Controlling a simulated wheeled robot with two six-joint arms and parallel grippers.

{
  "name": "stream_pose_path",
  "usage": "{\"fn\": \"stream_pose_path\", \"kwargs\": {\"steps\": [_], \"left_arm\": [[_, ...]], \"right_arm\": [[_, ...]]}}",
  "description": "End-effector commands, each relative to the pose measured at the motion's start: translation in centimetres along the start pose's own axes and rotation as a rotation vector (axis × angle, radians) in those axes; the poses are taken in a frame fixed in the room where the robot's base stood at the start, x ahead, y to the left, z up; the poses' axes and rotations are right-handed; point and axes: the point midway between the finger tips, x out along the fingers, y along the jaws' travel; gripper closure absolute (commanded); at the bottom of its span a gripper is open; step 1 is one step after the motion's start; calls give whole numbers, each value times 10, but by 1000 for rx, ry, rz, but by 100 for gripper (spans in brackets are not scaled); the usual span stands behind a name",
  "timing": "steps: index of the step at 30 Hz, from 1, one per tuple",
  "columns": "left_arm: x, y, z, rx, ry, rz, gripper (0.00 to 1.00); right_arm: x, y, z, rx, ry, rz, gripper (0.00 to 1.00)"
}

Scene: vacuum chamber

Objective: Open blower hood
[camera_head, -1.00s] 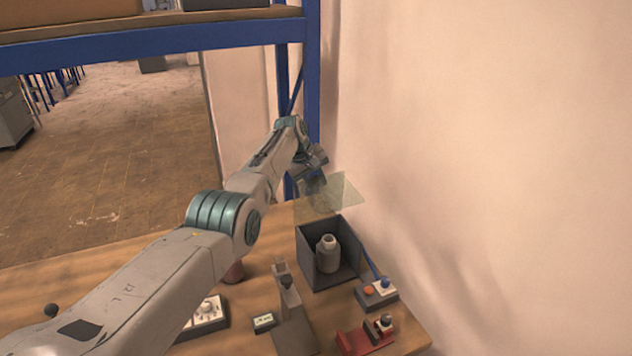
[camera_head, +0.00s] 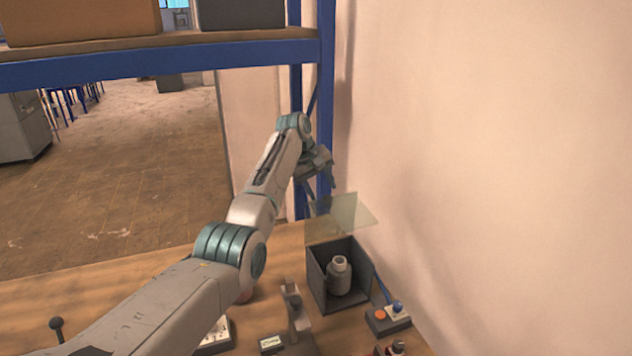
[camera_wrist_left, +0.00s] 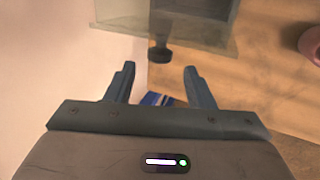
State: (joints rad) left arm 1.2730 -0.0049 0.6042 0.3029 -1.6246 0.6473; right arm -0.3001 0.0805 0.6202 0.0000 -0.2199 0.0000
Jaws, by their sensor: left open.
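The blower hood is a dark open-fronted box (camera_head: 316,280) at the right end of the table, with a pale see-through lid (camera_head: 352,212). The lid stands raised at the box's far upper edge. A grey bottle (camera_head: 338,278) is inside the box. My left gripper (camera_head: 328,176) is open and empty, above and behind the lid, apart from it in the head view. In the left wrist view, the open fingers (camera_wrist_left: 159,72) point toward a dark knob (camera_wrist_left: 160,52) below the see-through panel (camera_wrist_left: 120,14). The knob lies just beyond the fingertips. My right gripper is out of view.
A button box (camera_head: 388,318) with an orange and a blue button stands right of the hood. A small grey stand (camera_head: 298,315) is in front. A blue shelf post (camera_head: 326,100) rises close behind my left gripper, and the wall (camera_head: 480,170) bounds the right.

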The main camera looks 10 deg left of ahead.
Motion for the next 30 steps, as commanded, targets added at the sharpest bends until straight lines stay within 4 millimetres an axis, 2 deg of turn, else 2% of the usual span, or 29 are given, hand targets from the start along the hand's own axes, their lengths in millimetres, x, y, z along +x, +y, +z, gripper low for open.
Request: {"fn": "stream_pose_path", "kwargs": {"steps": [1,7,19,22,30], "left_arm": [[-7,-2,-1,1,4,2,52],[-32,-1,-1,-1,1,0,52],[-39,0,0,-1,-1,-1,52],[-48,4,-1,0,0,-1,52],[-91,21,-2,-1,-1,-1,52]], "right_arm": [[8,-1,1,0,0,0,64],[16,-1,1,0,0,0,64],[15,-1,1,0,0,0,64],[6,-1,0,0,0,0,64],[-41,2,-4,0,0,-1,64]]}}
